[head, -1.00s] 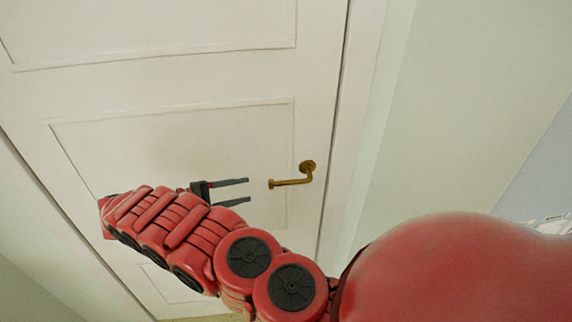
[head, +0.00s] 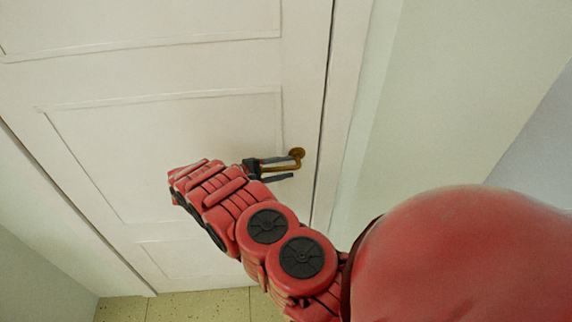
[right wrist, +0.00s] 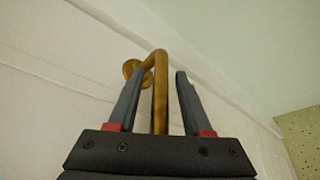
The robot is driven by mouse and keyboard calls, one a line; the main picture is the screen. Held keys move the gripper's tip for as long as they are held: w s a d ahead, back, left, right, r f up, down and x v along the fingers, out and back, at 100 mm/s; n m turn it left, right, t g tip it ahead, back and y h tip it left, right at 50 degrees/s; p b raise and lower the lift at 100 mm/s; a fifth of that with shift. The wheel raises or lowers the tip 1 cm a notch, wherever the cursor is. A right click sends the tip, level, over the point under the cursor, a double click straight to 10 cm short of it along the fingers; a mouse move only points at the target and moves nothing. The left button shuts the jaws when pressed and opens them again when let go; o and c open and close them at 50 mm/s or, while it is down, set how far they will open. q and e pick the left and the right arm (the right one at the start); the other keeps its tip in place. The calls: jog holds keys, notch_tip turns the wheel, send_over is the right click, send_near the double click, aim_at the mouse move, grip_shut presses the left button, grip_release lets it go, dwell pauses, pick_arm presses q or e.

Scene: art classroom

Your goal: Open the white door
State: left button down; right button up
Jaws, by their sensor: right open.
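The white door (head: 180,75) fills the left and middle of the head view and looks shut in its frame. Its brass lever handle (head: 297,153) is near the door's right edge. My right gripper (head: 291,168) is open at the handle, with its fingers pointing right. In the right wrist view, the handle's lever (right wrist: 160,95) runs between the two open fingers of the gripper (right wrist: 158,85), with a gap on the right side. The left finger partly covers the round base. My left gripper is not in view.
The door frame (head: 345,110) and a pale wall (head: 460,100) stand to the right of the door. A tiled floor (head: 200,305) shows at the bottom left. Another pale wall is at the lower left.

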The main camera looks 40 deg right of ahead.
grip_shut()
dwell(1.4)
